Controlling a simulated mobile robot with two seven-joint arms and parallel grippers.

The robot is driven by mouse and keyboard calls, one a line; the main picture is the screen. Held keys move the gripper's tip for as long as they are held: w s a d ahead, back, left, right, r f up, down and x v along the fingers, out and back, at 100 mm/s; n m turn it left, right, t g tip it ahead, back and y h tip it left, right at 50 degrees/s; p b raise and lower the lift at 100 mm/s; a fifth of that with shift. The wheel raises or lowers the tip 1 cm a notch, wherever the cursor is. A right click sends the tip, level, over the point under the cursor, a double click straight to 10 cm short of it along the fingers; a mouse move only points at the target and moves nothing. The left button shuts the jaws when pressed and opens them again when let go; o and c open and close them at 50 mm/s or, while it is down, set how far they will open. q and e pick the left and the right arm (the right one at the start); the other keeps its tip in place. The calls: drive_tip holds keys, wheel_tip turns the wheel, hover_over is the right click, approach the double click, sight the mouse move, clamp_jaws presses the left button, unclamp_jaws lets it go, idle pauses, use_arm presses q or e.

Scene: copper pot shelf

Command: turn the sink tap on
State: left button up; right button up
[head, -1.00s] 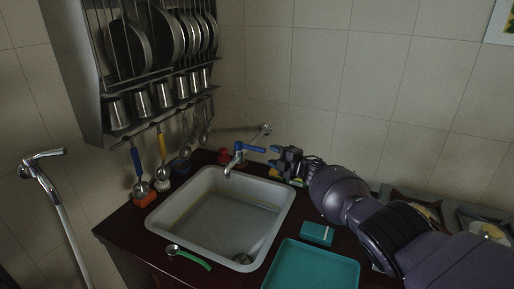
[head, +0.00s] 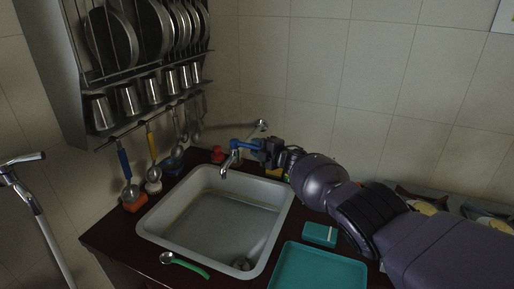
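The sink tap (head: 231,158) stands at the back rim of the grey sink (head: 212,228). It has a chrome spout and a blue lever (head: 243,145) pointing right. No water shows running from the spout. My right gripper (head: 265,152) is dark and comes in from the right, behind the sink. Its fingertips are at the right end of the blue lever, close to it or touching; I cannot tell which. The finger gap is too small and dark to judge. My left gripper is not in view.
A teal tray (head: 318,270) and a teal box (head: 320,234) lie right of the sink. A green-handled spoon (head: 185,265) lies at the front rim. A metal rack (head: 150,85) with plates and cups hangs above left. A chrome pole (head: 45,225) stands far left.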

clamp_jaws()
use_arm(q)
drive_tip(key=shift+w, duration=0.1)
